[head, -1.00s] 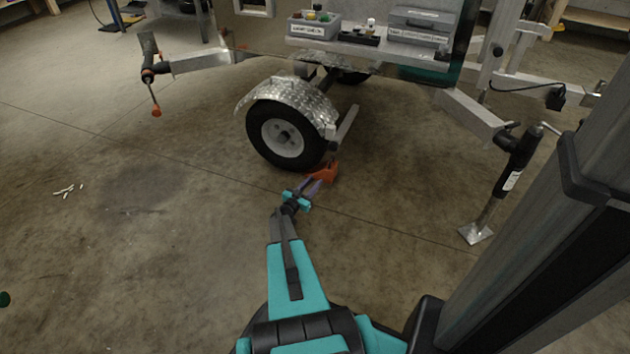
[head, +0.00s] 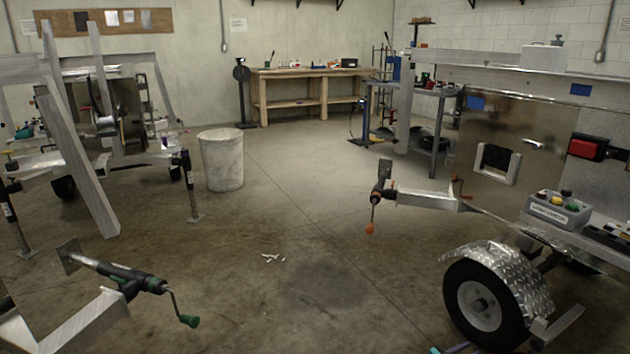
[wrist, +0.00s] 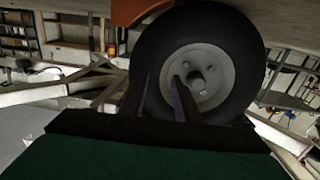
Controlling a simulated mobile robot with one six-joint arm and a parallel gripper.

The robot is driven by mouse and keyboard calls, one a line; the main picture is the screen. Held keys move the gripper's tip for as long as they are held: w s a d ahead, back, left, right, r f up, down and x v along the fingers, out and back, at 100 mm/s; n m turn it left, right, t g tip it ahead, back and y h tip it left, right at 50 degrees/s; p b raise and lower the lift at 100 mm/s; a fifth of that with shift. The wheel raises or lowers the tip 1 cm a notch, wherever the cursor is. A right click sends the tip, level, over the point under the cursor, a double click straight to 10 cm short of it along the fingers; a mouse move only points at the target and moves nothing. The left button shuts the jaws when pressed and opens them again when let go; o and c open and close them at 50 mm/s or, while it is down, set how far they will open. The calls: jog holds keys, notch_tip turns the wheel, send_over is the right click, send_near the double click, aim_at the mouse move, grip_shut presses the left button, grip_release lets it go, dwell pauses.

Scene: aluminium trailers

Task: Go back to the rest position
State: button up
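My gripper (wrist: 161,80) shows in the wrist view with its two dark fingers apart and nothing between them. It points toward the trailer wheel (wrist: 205,65), which fills the middle of that view; the picture is upside down. An orange-red wheel chock (wrist: 130,11) shows at the top edge, beside the tyre and clear of the fingers. In the head view only a small purple and teal piece of my gripper shows at the bottom edge, below the wheel (head: 481,305). The chock is not visible there.
The trailer's jack (head: 380,190) and drawbar stick out on the right. Another trailer (head: 110,115) stands at left, with a jack handle (head: 188,320) in the near left. A bin (head: 221,160) and workbench (head: 300,92) are farther back. The middle floor is open.

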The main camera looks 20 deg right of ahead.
jog(key=w+a+r+n+t+y+p, duration=0.15)
jog(key=w+a+r+t+p, duration=0.3)
jog(key=a, duration=0.45)
jog(key=w+a+r+n+t+y+p, duration=0.1)
jog(key=w+a+r+n+p, duration=0.3)
jog(key=w+a, duration=0.4)
jog(key=w+a+r+n+t+y+p, duration=0.2)
jog(key=w+a+r+t+p, duration=0.25)
jog(key=a, duration=0.45)
jog(key=w+a+r+n+y+p, duration=0.2)
jog(key=a+n+y+p, duration=0.15)
jog(key=a, duration=0.95)
jog(key=w+a+r+n+y+p, duration=0.25)
jog(key=a+y+p, duration=0.25)
jog(key=a, duration=0.9)
jog(key=s+a+n+g+y+p, duration=0.5)
jog(key=s+a+y, duration=0.1)
jog(key=s+a, duration=1.05)
jog(key=s+r+g, duration=0.1)
jog(key=s+g, duration=0.2)
jog(key=s, duration=0.6)
jog(key=s+r+g, duration=0.2)
jog(key=s+g, duration=0.2)
jog(key=s, duration=0.4)
jog(key=s+r+g+h, duration=0.1)
jog(key=s+r+g, duration=0.1)
jog(key=s, duration=0.7)
jog(key=shift+s+d+r+m+g+p, duration=0.15)
jog(key=shift+s+r+m+g+p, duration=0.2)
jog(key=shift+g, duration=0.55)
